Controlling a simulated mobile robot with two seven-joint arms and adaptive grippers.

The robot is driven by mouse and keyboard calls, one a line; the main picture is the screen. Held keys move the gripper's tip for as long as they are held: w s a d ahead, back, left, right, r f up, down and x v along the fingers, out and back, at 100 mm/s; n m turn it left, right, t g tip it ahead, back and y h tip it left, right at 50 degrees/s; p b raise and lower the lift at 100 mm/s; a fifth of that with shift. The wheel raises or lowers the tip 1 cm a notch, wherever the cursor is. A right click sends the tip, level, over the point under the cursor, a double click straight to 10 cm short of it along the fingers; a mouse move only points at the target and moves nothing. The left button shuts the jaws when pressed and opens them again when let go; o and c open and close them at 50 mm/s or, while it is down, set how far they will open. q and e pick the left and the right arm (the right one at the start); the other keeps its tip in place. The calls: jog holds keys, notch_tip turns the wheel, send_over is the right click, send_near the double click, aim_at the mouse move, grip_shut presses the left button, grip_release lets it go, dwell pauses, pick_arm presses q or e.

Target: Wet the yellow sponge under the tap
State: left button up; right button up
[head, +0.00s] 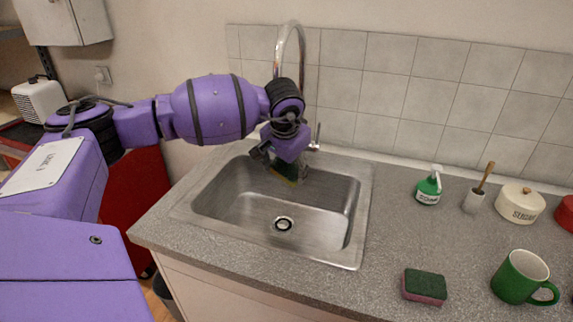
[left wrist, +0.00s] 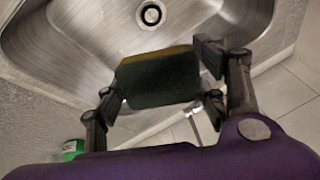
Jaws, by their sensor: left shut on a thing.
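My left gripper (head: 278,158) is shut on the yellow sponge (head: 290,171) and holds it over the back part of the steel sink (head: 208,196). In the left wrist view the sponge (left wrist: 158,80) sits between the two fingers, its dark green scouring side facing the camera and a thin yellow edge showing. The tap (head: 291,35) has a tall curved neck behind my arm; its spout end is hidden by my wrist. I see no water running. A small lever (head: 317,135) stands beside the tap. My right gripper is not in view.
On the counter to the right stand a green soap bottle (head: 429,187), a brush in a holder (head: 475,198), a sugar pot (head: 520,204) and a green mug (head: 521,277). A green-and-red sponge (head: 424,286) lies near the front edge. The sink's drain (head: 283,224) is clear.

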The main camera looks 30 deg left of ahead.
aim_at(289, 179)
pick_arm(q)
jog(key=shift+s+d+r+p, duration=0.1)
jog(key=shift+s+d+p, duration=0.3)
jog(key=shift+s+d, duration=0.6)
jog(key=shift+s+d+p, duration=0.35)
jog(key=shift+s+d, duration=0.3)
jog(key=shift+s, duration=0.55)
jog(key=shift+s+d, duration=0.2)
jog(key=shift+s, duration=0.1)
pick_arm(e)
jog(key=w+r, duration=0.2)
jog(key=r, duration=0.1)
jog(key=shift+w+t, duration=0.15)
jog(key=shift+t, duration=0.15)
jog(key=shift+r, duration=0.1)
pick_arm(q)
jog(key=s+d+r+p, duration=0.2)
jog(key=s+d+r, duration=0.1)
jog(key=s, duration=0.1)
jog(key=shift+r, duration=0.4)
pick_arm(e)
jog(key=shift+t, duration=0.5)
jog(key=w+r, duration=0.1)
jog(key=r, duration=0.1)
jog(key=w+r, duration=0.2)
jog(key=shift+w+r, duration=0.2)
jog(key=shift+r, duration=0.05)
